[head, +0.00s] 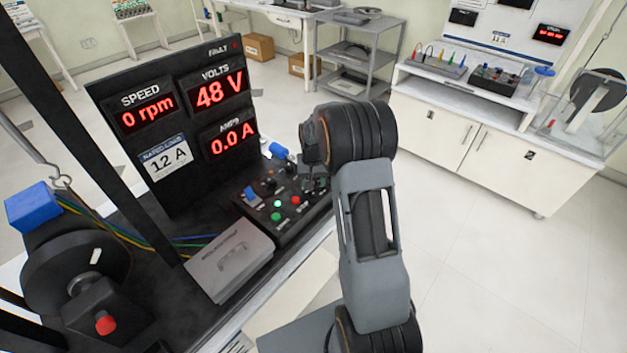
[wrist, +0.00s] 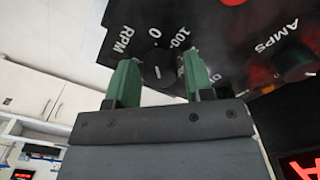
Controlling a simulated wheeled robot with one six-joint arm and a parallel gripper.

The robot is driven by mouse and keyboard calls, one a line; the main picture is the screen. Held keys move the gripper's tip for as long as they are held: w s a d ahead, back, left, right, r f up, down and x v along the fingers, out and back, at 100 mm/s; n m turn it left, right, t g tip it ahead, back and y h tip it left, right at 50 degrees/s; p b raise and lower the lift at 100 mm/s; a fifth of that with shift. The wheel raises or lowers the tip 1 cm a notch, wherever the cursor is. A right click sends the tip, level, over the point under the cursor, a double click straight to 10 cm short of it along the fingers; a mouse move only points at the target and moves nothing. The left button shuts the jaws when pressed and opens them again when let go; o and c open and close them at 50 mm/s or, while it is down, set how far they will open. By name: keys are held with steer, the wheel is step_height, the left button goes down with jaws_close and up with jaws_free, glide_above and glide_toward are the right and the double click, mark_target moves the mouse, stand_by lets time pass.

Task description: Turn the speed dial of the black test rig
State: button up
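The black test rig has an upright display panel (head: 185,188) at left in the head view. It reads SPEED 0 rpm, VOLTS 48 V and AMPS 0.0 A. Its control box (head: 262,230) has coloured buttons and a lit green light. In the wrist view the black speed dial (wrist: 158,66) sits below the RPM scale, near the 0 mark. My gripper (wrist: 160,78) is open, with one green finger on each side of the dial. I cannot tell whether the fingers touch it. In the head view my arm largely hides the gripper and the dial.
A second knob (wrist: 294,62) labelled AMPS is right of the dial in the wrist view. A grey closed case (head: 228,262) lies beside the control box. A wheel (head: 75,265) and red button (head: 106,323) are at far left. Open floor lies right.

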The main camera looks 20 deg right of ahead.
steer(key=c, duration=0.6)
steer(key=shift+m, duration=0.3)
steer(key=m+b, duration=0.1)
steer(key=m, duration=0.2)
steer(key=shift+m, duration=0.3)
steer(key=m+b, duration=0.1)
steer(key=m, duration=0.3)
steer(key=shift+m, duration=0.4)
steer(key=o, duration=0.9)
